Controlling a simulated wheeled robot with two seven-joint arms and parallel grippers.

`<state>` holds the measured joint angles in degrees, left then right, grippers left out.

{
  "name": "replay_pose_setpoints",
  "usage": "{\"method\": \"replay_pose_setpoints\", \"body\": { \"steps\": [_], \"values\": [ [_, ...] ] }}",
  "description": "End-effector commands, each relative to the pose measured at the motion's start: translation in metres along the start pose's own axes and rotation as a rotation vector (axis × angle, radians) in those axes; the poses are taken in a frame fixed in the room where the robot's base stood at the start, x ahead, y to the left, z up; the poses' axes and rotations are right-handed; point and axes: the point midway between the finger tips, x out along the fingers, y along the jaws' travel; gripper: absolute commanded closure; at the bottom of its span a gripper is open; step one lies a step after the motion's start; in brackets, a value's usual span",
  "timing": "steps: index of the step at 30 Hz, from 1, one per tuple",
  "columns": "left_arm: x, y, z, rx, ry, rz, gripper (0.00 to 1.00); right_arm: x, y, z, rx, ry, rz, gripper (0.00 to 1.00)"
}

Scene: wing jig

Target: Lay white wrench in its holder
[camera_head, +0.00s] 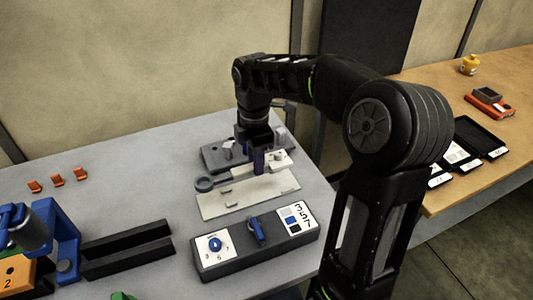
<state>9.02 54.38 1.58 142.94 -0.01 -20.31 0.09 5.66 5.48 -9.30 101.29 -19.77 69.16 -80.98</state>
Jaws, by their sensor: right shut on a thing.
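My right gripper (258,163) points down over the grey table and is shut on the white wrench (278,159). The wrench's pale body shows to the right of the fingers. A grey-blue ring (204,184) lies in line with it to the left; I cannot tell if it is the wrench's end. A pale flat plate (245,202), which may be the holder, lies just below and in front. I cannot tell whether the wrench touches it. My fingers hide the wrench's middle. My left gripper is not in view.
A dark grey base (218,158) stands behind the gripper. A control box (230,268) with blue knobs is in front. Black rails (125,250), a blue fixture (62,245) and orange clips (57,180) are to the left. A wooden table (450,100) is at right.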

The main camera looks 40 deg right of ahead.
Motion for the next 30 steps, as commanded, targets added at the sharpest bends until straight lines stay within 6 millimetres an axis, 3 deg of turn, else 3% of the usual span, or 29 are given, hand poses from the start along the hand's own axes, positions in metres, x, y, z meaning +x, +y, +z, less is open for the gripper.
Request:
{"method": "replay_pose_setpoints", "body": {
  "steps": [3,17,30],
  "values": [
    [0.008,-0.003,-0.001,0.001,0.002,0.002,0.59,0.015,0.0,0.0,0.001,0.0,0.001,1.0],
    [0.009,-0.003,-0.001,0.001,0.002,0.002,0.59,0.018,0.0,0.0,0.003,0.0,0.002,1.0],
    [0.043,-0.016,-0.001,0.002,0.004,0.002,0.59,0.06,0.0,0.0,0.003,0.0,0.002,1.0]
  ]
}}
